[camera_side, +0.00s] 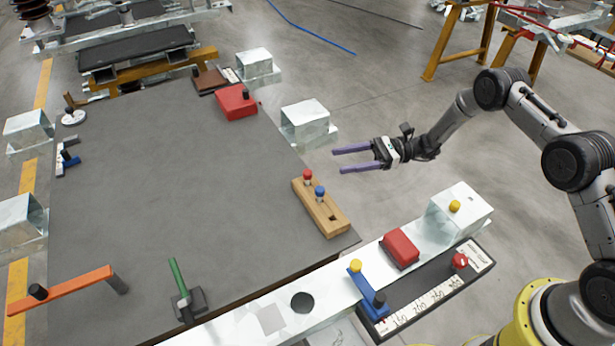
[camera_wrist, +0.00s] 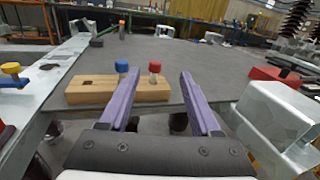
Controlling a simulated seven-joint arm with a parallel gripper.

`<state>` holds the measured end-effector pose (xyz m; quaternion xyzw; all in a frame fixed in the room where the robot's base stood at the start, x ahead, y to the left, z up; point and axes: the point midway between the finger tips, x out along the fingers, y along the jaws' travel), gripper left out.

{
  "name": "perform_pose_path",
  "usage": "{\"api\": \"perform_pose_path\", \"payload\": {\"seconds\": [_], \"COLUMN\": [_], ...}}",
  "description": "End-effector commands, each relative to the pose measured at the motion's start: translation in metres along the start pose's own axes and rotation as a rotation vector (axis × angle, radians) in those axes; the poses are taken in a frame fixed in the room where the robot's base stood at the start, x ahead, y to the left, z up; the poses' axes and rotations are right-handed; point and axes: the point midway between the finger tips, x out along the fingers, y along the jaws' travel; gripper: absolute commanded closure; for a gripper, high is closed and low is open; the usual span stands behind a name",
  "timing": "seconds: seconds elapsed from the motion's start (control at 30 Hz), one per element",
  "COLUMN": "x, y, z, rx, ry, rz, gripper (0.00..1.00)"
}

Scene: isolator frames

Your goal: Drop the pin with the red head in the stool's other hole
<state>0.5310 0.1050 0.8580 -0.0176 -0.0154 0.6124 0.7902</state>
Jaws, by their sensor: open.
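The wooden stool (camera_side: 328,221) lies along the right edge of the dark table, and it also shows in the wrist view (camera_wrist: 95,97). The pin with the red head (camera_side: 308,175) stands upright at its far end; in the wrist view the pin (camera_wrist: 155,68) shows between my fingers. A blue-headed pin (camera_side: 320,191) stands beside it, near the middle. A dark square hole (camera_wrist: 87,83) at the stool's other end is empty. My gripper (camera_side: 337,161) is open and empty, with its purple fingers pointing at the red pin from beyond the table edge, apart from it.
A metal block (camera_side: 305,120) stands close to my gripper, and it is large at the right of the wrist view (camera_wrist: 275,120). A red block (camera_side: 237,103) lies at the far table edge. A metal beam (camera_side: 335,290) runs along the front. The table's middle is clear.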

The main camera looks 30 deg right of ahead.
Motion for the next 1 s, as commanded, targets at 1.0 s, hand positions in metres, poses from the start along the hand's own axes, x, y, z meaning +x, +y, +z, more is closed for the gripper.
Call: {"api": "perform_pose_path", "payload": {"seconds": [1.0], "x": [0.108], "y": [0.008], "z": [-0.026], "rx": [0.047], "ry": [0.003], "rz": [-0.007], "gripper": [0.36]}}
